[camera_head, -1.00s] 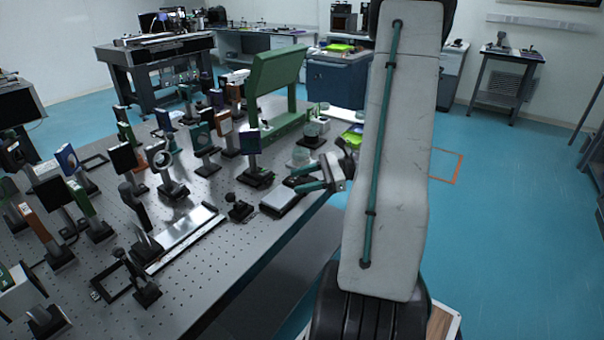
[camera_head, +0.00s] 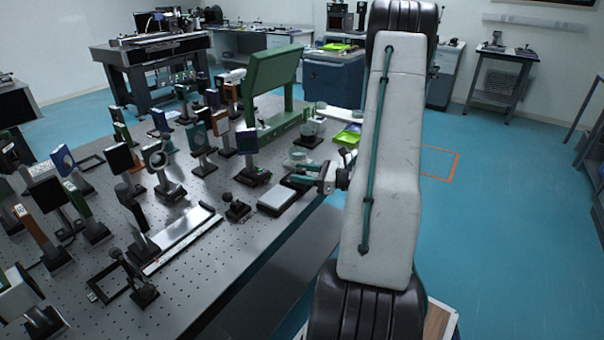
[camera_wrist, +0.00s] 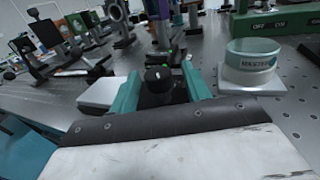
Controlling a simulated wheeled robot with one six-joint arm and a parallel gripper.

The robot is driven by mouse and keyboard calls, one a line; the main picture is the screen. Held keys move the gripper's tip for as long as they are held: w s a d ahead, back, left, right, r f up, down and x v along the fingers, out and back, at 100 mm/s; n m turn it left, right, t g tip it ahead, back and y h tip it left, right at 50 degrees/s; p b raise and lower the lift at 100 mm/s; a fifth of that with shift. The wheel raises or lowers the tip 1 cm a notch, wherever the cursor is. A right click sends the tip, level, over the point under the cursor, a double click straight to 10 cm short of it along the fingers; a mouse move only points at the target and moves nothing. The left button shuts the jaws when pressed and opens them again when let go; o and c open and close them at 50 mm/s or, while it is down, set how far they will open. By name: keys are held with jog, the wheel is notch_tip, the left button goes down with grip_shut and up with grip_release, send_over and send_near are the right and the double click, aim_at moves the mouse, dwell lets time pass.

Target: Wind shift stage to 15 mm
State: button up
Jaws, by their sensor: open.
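My gripper (camera_head: 302,174) is over the right edge of the optical table, beside a pale-topped flat block. In the wrist view its teal fingers (camera_wrist: 160,76) stand apart, one on each side of a dark round knob (camera_wrist: 157,77) with a small pale mark on top. I cannot tell whether either finger touches the knob. The knob appears to belong to the shift stage, whose body is mostly hidden by the fingers and wrist. No scale reading is legible. In the head view the knob cannot be made out.
The pale-topped block (camera_head: 283,197) lies left of the gripper in the wrist view (camera_wrist: 101,91). Several posts with optics crowd the table (camera_head: 215,265); a green frame (camera_head: 272,90) stands behind.

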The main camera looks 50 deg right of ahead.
jog(key=shift+w, duration=0.1)
jog(key=c, duration=1)
jog(key=shift+m+h, duration=0.3)
jog(key=shift+h, duration=0.1)
jog(key=m+h, duration=0.2)
jog(key=h, duration=0.1)
jog(key=m+t+h, duration=0.1)
jog(key=m+h, duration=0.1)
jog(key=h, duration=0.1)
jog(key=shift+a+h, duration=0.15)
jog(key=shift+h, duration=0.15)
jog(key=shift+m+h, duration=1.5)
jog(key=shift+h, duration=0.6)
jog(key=o, duration=1)
